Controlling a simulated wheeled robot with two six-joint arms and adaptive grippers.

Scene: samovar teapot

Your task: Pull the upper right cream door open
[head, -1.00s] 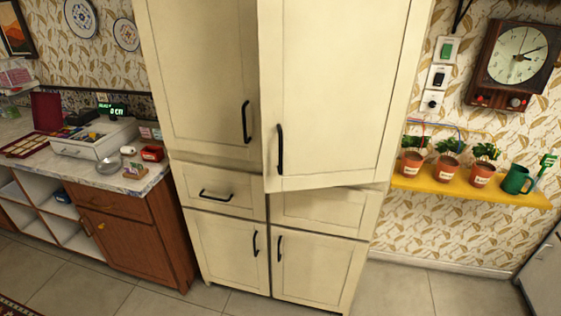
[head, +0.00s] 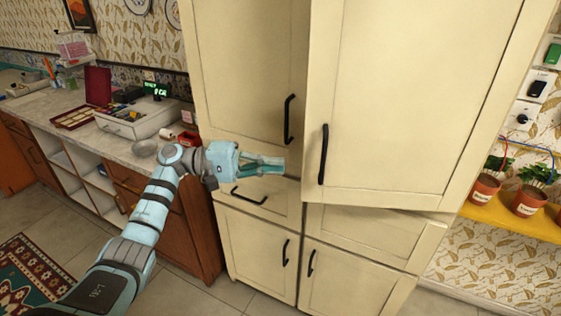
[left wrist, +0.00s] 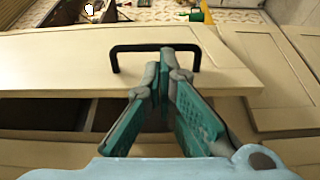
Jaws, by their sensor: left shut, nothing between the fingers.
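The upper right cream door (head: 415,110) stands ajar, its left edge swung out from the cabinet front. Its black vertical handle (head: 323,154) is near that edge. My left gripper (head: 284,164) is shut and empty, just left of the door's free edge and below the upper left door's handle (head: 289,119). In the left wrist view, the fingertips (left wrist: 166,58) show close to the black handle (left wrist: 114,59), with a dark gap (left wrist: 50,113) along the door's edge. I cannot tell whether the fingers touch the door. My right gripper is not in view.
The upper left door (head: 245,70) is closed beside it. Drawers and lower doors (head: 355,265) sit below. A counter (head: 65,115) with a cash register stands at left. A yellow shelf (head: 505,216) with potted plants is at right. The floor in front is clear.

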